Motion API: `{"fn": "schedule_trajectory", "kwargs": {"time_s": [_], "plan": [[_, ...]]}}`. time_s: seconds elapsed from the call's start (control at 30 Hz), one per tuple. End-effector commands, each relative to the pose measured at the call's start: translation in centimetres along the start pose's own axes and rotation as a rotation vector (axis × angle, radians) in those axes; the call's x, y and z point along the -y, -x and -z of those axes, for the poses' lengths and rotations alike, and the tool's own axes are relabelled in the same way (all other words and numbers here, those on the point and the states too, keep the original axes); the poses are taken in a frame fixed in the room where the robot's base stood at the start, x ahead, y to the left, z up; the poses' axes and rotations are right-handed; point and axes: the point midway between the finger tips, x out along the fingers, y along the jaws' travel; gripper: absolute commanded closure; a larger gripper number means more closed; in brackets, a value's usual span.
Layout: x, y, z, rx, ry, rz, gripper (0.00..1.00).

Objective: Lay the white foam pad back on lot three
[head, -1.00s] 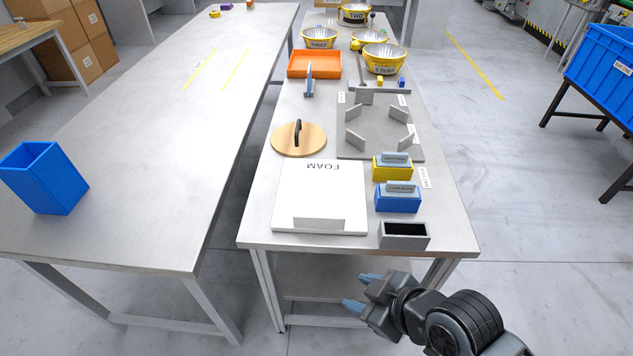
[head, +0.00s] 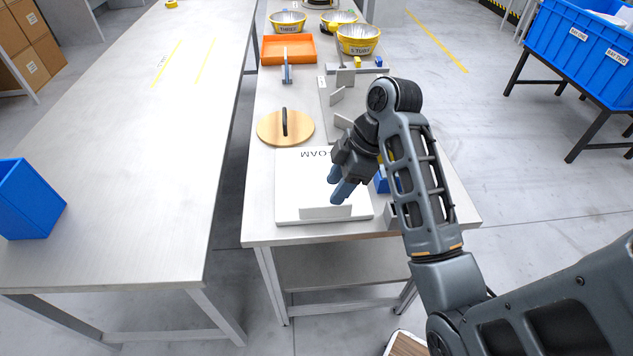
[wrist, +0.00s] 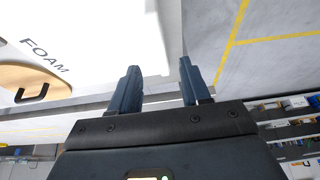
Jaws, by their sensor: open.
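The white foam pad (head: 300,182), marked FOAM, lies flat near the front end of the right-hand table, with a raised white tab (head: 325,213) along its near edge. It also shows in the wrist view (wrist: 95,30). My gripper (head: 341,190) is open and empty, above the pad's near right part, its blue fingers pointing down toward the tab. I cannot tell that it touches the pad. The bowl labelled THREE (head: 287,22) stands at the table's far end. My arm hides the right part of the table and some of the pad's right side.
A round wooden lid (head: 270,128) with a black handle lies just behind the pad. A blue block (head: 382,182) and a grey box sit to its right, partly hidden. An orange tray (head: 298,55) is farther back. The long left table (head: 130,150) is mostly clear.

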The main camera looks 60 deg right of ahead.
Motion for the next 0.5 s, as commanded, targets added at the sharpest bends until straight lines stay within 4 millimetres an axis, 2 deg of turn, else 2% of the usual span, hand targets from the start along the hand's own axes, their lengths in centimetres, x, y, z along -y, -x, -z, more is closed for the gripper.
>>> {"fn": "schedule_trajectory", "kwargs": {"time_s": [0.1, 0.37, 0.5], "plan": [[0.0, -1.5, -0.2, 0.000, 0.000, -0.001, 0.53], [0.0, -2.5, -0.1, 0.000, -0.001, -0.002, 0.53], [0.0, -3.6, -0.2, 0.000, 0.000, -0.002, 0.53]]}}
